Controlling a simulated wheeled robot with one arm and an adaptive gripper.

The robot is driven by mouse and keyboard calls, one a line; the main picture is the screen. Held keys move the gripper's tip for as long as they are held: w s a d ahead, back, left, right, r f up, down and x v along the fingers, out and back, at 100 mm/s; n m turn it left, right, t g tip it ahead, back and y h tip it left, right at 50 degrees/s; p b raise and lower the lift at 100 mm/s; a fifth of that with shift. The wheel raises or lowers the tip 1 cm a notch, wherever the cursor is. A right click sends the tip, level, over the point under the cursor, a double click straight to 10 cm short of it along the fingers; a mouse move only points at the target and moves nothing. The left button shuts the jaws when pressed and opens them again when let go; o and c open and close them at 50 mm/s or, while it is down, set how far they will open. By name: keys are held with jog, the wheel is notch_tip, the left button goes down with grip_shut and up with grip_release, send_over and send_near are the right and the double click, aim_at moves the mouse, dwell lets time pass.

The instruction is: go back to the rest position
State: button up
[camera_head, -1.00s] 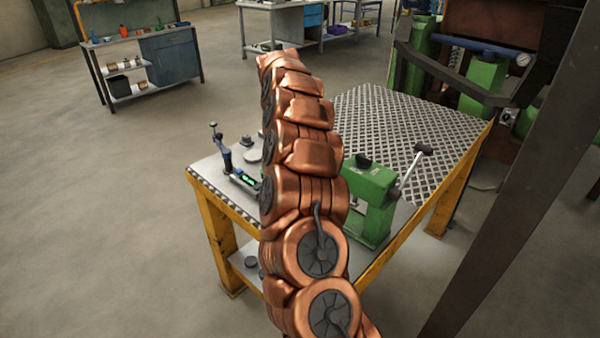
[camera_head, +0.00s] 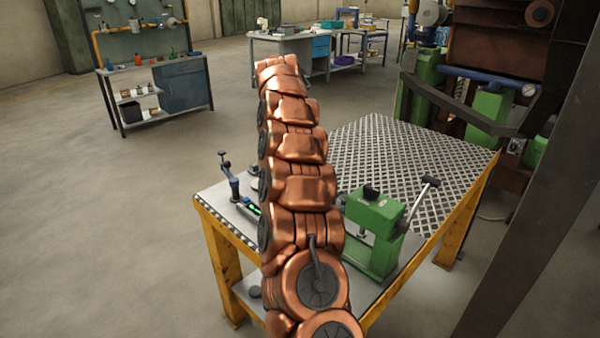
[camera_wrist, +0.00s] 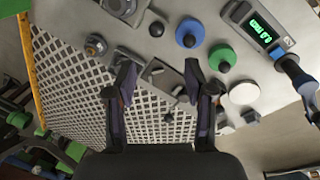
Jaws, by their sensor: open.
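My gripper (camera_wrist: 160,98) is in the wrist view, with its two dark fingers apart and nothing between them. It hangs over the workbench, whose perforated top (camera_wrist: 75,90) and plain grey strip lie below. In the head view my copper-coloured arm rises upright in front of the bench (camera_head: 400,160); the gripper itself does not show there.
A green press (camera_head: 375,215) with a lever stands on the bench. A device with a lit display (camera_wrist: 262,38), a blue knob (camera_wrist: 189,33) and a green knob (camera_wrist: 222,58) lie below my gripper. A dark post (camera_head: 530,200) stands at right. Floor at left is clear.

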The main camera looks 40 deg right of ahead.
dwell(0.3)
jog(key=s+a+r+n+p, duration=0.1)
jog(key=s+a+r+n, duration=0.2)
jog(key=a, duration=0.5)
jog(key=s+a+r+n+y+p, duration=0.1)
jog(key=s+a+r+n+p, duration=0.1)
jog(key=s+a, duration=0.45)
jog(key=s+a+r+n+p, duration=0.1)
jog(key=s+a+r+n, duration=0.15)
jog(key=a, duration=0.65)
jog(key=s+a+f+n+p, duration=0.1)
jog(key=s+a, duration=0.3)
jog(key=s, duration=0.8)
jog(key=s+a+f+n+p, duration=0.1)
jog(key=s+a, duration=0.4)
jog(key=s, duration=0.8)
notch_tip(320, 180, down, 2)
jog(key=shift+s+n+p, duration=0.2)
jog(key=shift+n+p, duration=0.15)
jog(key=shift+p, duration=0.55)
